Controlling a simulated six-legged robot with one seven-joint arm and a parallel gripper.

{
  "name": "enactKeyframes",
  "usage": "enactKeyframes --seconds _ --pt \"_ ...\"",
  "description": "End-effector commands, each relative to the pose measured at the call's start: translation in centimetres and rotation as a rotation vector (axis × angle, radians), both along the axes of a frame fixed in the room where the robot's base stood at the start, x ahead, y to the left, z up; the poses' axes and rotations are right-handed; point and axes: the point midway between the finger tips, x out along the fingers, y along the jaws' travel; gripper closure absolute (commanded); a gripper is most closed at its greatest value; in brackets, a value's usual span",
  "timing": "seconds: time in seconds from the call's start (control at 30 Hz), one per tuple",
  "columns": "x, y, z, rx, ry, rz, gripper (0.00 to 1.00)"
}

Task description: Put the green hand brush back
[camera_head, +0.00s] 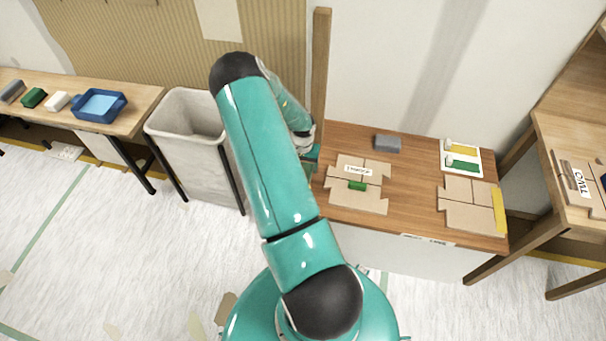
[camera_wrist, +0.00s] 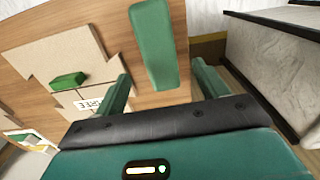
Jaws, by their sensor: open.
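A long green piece with rounded corners, which looks like the green hand brush (camera_wrist: 153,45), shows in the wrist view just beyond and between my fingers, near the table edge. In the head view my arm hides that spot. My gripper (camera_wrist: 163,88) is open, with one finger to each side of the piece's near end; I cannot tell whether they touch it. In the head view my gripper (camera_head: 310,158) is at the table's left end, partly hidden. A smaller green block (camera_head: 358,186) lies on the labelled cardboard, also in the wrist view (camera_wrist: 68,80).
The wooden table (camera_head: 420,165) also holds a grey block (camera_head: 387,143), a white card with yellow and green shapes (camera_head: 481,158) and more cardboard (camera_head: 470,216). A pale bin (camera_head: 190,150) stands left of it. A wooden post (camera_head: 320,70) rises behind. A blue tray (camera_head: 120,103) is on the left bench.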

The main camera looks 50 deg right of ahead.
Motion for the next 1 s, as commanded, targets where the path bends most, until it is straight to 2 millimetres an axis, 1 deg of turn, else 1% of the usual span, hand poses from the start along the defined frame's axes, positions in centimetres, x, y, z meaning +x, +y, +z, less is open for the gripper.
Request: enactKeyframes --seconds 0.03,0.1,0.23,0.3,0.4,0.57,0.67,0.77,0.87,0.9,0.97,1.0 --pt "0.2 0.0 1.3 -0.002 -0.003 0.001 0.28" --pt "0.1 0.0 2.7 -0.002 -0.002 0.001 0.28" --pt "0.0 0.0 4.7 0.000 -0.001 0.000 0.28" --pt "0.0 0.0 5.3 0.000 -0.001 0.000 0.28" --pt "0.0 0.0 5.8 0.000 0.001 0.000 0.28" --pt "0.0 0.0 5.9 0.000 0.000 0.001 0.28" --pt "0.9 0.7 6.9 0.005 -0.014 0.012 0.28" --pt "2.6 2.4 9.5 0.017 -0.048 0.046 0.28" --pt "4.9 5.3 13.4 0.035 -0.096 0.101 0.28" --pt "5.8 6.7 15.0 0.044 -0.115 0.128 0.28" --pt "6.9 8.8 17.6 0.055 -0.143 0.171 0.28" --pt "7.4 10.2 19.2 0.060 -0.159 0.199 0.28"
